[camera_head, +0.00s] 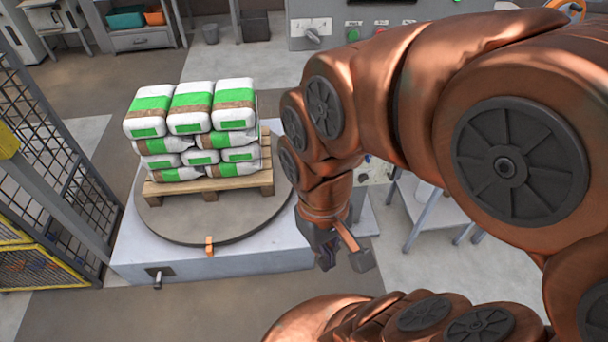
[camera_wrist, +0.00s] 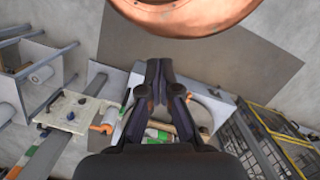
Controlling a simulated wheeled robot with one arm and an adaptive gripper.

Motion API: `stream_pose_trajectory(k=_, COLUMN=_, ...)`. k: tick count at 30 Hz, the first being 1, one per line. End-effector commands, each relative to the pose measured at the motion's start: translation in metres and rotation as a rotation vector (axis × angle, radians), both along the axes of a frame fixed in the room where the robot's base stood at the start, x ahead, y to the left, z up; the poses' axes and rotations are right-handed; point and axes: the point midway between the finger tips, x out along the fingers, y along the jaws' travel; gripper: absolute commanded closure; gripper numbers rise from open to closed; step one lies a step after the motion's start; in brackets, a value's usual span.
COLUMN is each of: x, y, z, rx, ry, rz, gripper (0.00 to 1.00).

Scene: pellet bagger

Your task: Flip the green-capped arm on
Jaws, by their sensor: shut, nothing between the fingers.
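I cannot make out the green-capped arm in either view. A cream panel (camera_wrist: 85,113) with small dark knobs or levers shows at the left of the wrist view; caps on them are too small to tell. Part of what seems the same panel (camera_head: 374,173) shows in the head view, mostly hidden behind my arm. My gripper (camera_head: 346,262) points down in front of the turntable's right side, empty. In the wrist view, my gripper (camera_wrist: 159,66) has its fingertips together, apart from the panel.
A round turntable (camera_head: 165,225) on a grey base bears a wooden pallet (camera_head: 235,185) with stacked white-and-green bags (camera_head: 190,105). A mesh fence (camera_head: 60,140) stands at left. A control cabinet (camera_head: 320,12) with a rotary switch and green and red buttons stands at the back.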

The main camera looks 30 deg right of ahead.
Motion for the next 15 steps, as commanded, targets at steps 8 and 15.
stream_pose_trajectory(k=8, x=0.0, y=0.0, z=0.0, rx=0.0, ry=0.0, rz=0.0, gripper=1.0)
stream_pose_trajectory(k=15, x=0.012, y=0.001, z=-0.009, rx=0.016, ry=-0.007, rz=0.038, gripper=1.0)
